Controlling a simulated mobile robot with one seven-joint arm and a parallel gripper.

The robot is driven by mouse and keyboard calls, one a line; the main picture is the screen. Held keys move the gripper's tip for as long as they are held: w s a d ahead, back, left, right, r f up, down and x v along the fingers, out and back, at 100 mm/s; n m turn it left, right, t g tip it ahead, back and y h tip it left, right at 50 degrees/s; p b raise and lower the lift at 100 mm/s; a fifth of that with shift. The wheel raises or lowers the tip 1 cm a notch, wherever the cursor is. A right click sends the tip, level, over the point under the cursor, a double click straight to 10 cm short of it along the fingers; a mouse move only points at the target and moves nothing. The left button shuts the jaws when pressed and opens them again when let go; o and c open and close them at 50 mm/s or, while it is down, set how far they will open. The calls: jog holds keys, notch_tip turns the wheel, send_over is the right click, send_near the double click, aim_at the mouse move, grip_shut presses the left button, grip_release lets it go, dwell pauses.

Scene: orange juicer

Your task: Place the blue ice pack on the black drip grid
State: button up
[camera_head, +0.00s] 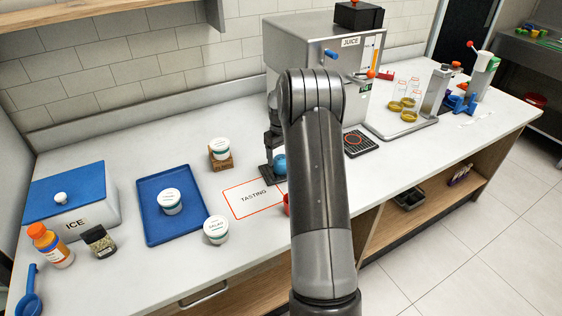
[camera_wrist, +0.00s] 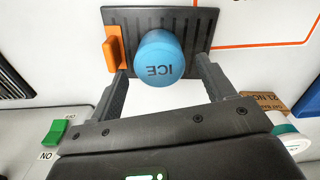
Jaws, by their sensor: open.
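The blue ice pack (camera_wrist: 160,58), a round piece marked ICE, shows in the wrist view over a dark ridged plate (camera_wrist: 195,20) with an orange tab. It also shows in the head view (camera_head: 279,165), partly hidden by my arm. My gripper (camera_wrist: 163,64) is open, with one finger on each side of the pack and visible gaps. In the head view my gripper (camera_head: 271,168) is partly behind my arm. A black grid with a red ring (camera_head: 361,143) lies in front of the juicer. A black ridged edge (camera_wrist: 12,80) shows at the wrist view's left.
The steel juicer (camera_head: 320,60) stands behind my arm. A tub on a wooden block (camera_head: 221,160) is left of my gripper. The TASTING area (camera_head: 245,208) is clear. A blue tray (camera_head: 155,228) with a tub lies farther left. Glasses (camera_head: 410,95) stand at right.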

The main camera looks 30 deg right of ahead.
aim_at(281, 159)
notch_tip(281, 159, up, 8)
jog(key=s+a+r+t, duration=0.3)
jog(key=s+a+r, duration=1.2)
jog(key=a+r, duration=0.15)
jog(key=s+a+m+t, duration=0.1)
jog(key=s+a, duration=0.3)
jog(key=s, duration=0.7)
jog(key=s+a+f+t, duration=0.1)
jog(key=s+a, duration=0.3)
jog(key=s, duration=0.7)
jog(key=shift+s+a+m+t, duration=0.2)
jog(key=shift+m+t, duration=0.1)
jog(key=shift+m, duration=0.1)
